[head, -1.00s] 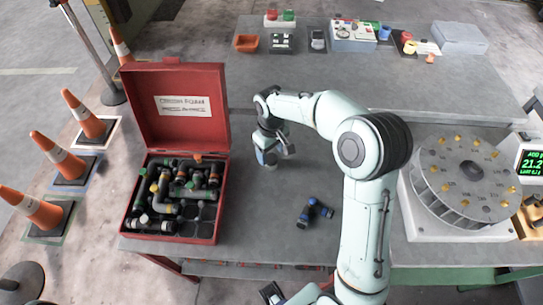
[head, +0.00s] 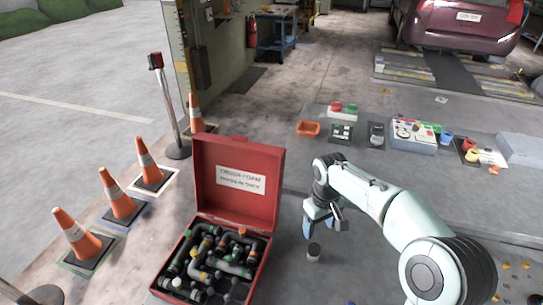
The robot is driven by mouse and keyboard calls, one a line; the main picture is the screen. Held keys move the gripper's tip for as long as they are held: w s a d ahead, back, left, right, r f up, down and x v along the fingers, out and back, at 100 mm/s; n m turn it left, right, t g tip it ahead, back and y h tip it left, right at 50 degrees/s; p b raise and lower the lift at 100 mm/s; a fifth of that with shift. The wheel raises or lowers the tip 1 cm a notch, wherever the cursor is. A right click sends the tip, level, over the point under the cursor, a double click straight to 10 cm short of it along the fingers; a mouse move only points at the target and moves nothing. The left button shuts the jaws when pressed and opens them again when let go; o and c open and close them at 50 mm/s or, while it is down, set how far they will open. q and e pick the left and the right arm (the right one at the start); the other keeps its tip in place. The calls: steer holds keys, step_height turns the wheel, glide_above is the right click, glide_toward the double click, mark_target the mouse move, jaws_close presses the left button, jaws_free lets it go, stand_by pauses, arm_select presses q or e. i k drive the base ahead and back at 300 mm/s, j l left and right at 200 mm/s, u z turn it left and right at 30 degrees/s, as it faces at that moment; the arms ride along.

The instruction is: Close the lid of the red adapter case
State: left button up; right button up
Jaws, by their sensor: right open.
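The red adapter case (head: 273,262) stands on the grey table at the lower middle of the head view. Its lid (head: 237,204) is open and stands upright at the back, with a white label inside. Several dark adapters (head: 215,262) with coloured ends lie in the case. My right gripper (head: 322,232) is to the right of the case, apart from it, pointing down with open jaws and nothing seen between them. My left gripper is not in view.
An orange tray (head: 308,128), a dark switch box (head: 341,133) and a control box (head: 414,135) stand farther back. Orange cones (head: 121,203) stand on the floor at left.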

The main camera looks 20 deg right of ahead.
mark_target(239, 181)
steer(key=k, duration=1.5)
